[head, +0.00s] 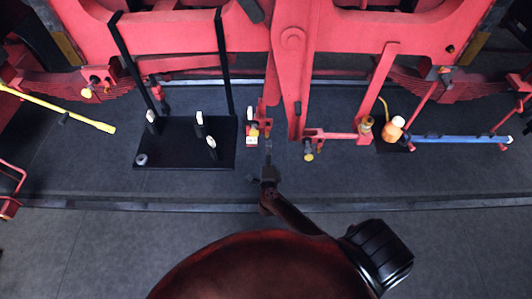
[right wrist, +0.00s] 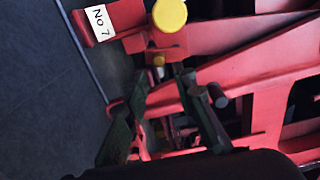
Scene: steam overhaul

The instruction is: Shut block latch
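A small red fitting with a yellow knob (head: 254,132) and a white tag (head: 252,141) hangs below the red frame, right of the black board. It looks like the block latch, but I cannot tell whether it is open or shut. In the right wrist view the yellow knob (right wrist: 170,14) is at the top, and the tag (right wrist: 100,22) reads "No 7". My right gripper (head: 268,150) is just below and right of the fitting. In the right wrist view its dark fingers (right wrist: 161,78) are apart, with nothing held between them. My left gripper is not in view.
A black board (head: 185,155) with white-tipped pegs and tall black posts stands left of the gripper. Red beams and rods (head: 290,60) hang close above. A yellow bar (head: 85,118) is at left, a blue bar (head: 455,139) at right. The grey floor in front is clear.

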